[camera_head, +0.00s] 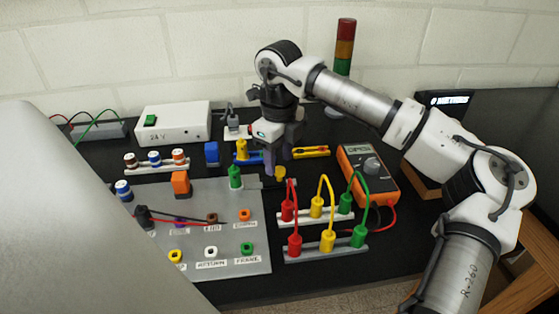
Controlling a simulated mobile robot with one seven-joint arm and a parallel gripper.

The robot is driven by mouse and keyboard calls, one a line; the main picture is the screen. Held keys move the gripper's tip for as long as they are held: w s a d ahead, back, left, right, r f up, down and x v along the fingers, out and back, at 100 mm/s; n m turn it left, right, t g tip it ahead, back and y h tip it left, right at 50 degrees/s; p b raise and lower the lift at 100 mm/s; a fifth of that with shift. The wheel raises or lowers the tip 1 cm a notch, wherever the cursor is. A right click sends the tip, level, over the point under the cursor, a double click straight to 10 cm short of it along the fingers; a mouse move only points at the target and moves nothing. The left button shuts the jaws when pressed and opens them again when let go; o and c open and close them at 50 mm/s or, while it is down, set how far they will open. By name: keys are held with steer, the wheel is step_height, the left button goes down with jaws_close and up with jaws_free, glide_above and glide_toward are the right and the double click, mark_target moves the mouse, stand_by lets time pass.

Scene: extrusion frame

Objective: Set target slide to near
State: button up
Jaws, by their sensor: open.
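My gripper (279,158) hangs down over the back of the black bench, fingers apart, just behind the grey panel. A small yellow knob (280,172) shows close to the fingertips, on a dark low mount; it may be part of the target slide, but I cannot tell. I cannot tell whether the fingers touch it. No label for the target slide is readable, and the gripper hides part of this area.
A grey panel (245,263) with coloured sockets lies at the front. Red, yellow and green cables (323,185) arch between two strips at right. An orange multimeter (369,172), a white 24 V box (173,125) and a signal tower (344,45) stand around.

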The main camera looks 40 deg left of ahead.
steer(key=shift+f, duration=1.2)
jaws_close()
